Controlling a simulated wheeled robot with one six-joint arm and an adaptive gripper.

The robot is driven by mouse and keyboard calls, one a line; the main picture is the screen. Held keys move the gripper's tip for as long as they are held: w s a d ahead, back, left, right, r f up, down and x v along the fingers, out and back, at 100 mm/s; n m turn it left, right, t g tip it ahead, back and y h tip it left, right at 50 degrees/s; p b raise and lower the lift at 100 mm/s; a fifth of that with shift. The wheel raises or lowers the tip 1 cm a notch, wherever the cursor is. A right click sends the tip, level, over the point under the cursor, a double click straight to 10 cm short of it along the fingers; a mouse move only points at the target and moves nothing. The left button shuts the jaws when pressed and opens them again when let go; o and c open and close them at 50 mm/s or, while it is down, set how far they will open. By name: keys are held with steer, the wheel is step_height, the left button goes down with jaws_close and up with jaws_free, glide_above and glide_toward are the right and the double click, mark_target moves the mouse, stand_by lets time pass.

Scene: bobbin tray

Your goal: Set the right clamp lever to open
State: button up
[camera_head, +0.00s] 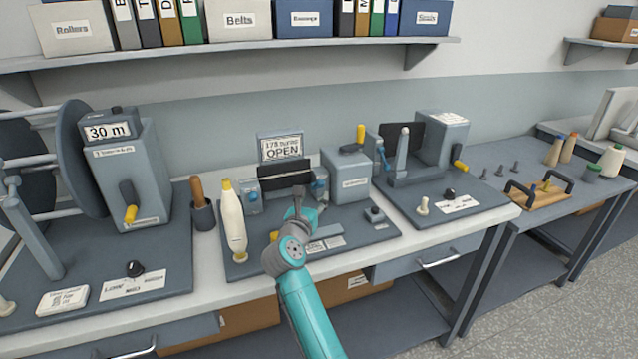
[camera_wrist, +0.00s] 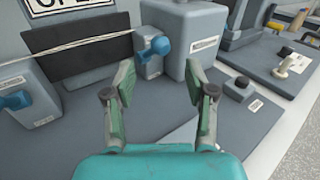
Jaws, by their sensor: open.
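The right clamp (camera_wrist: 148,62) is a small grey block with a blue lever (camera_wrist: 158,46) at the right end of a black panel. In the head view its blue lever (camera_head: 319,184) shows small, just beyond my gripper. The left clamp (camera_wrist: 22,115), also with a blue lever (camera_wrist: 14,101), stands at the panel's other end. A sign above the panel (camera_head: 281,149) reads "OPEN" on its lower line. My gripper (camera_wrist: 160,75) is open and empty. Its fingertips are apart, with the right clamp seen ahead between them. I see no contact with the lever.
A grey box (camera_head: 346,175) with a yellow-handled crank stands right of the right clamp. A pale strand (camera_wrist: 90,45) runs across the black panel. A small black knob (camera_wrist: 241,83) sits to the right.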

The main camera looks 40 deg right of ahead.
mark_target(319, 186)
steer(key=x, duration=0.8)
steer(key=shift+d, duration=0.1)
steer(key=shift+c, duration=0.2)
jaws_close()
